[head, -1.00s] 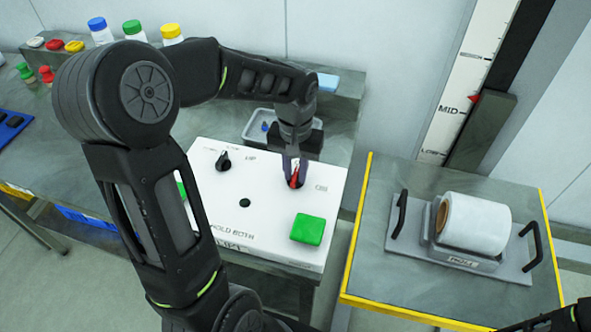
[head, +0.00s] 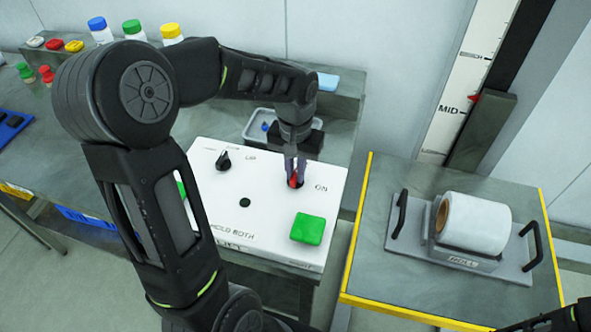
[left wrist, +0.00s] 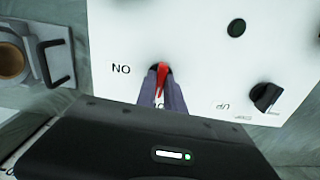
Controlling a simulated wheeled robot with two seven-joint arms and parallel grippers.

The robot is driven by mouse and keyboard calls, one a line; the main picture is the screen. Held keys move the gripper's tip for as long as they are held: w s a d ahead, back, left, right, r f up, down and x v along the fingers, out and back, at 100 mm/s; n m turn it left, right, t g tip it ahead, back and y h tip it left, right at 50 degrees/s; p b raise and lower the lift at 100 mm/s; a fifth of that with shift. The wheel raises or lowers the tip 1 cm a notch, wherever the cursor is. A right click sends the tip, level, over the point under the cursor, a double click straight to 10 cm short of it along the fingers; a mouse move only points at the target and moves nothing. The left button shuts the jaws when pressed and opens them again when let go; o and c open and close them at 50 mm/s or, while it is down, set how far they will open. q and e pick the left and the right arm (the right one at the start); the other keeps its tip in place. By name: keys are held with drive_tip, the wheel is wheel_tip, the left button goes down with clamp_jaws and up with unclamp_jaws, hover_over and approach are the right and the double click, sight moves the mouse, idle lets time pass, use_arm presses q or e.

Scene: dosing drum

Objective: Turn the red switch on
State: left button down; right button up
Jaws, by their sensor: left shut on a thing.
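The red switch (head: 296,181) is on the white panel (head: 226,205), beside the printed word ON. My left gripper (head: 295,170) is over it from above, its fingers shut on the switch. In the left wrist view the red switch (left wrist: 163,76) shows between the two grey fingers (left wrist: 160,92), with the ON lettering upside down to its left. The fingers hide part of the switch, so I cannot tell its exact setting.
The panel also has a green button (head: 307,228), a black knob (head: 223,160) and a dark round spot (head: 245,202). A grey tray (head: 256,120) stands behind it. To the right, a yellow-edged table (head: 375,262) carries a white roll (head: 475,222) on a handled base.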

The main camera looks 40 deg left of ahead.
use_arm(q)
drive_tip(key=m, duration=0.8)
drive_tip(key=shift+m, duration=0.3)
drive_tip(key=m, duration=0.4)
drive_tip(key=shift+m, duration=0.3)
drive_tip(key=m, duration=0.4)
drive_tip(key=c, duration=1.4)
unclamp_jaws()
drive_tip(key=shift+c, duration=0.2)
drive_tip(key=shift+r, duration=3.95)
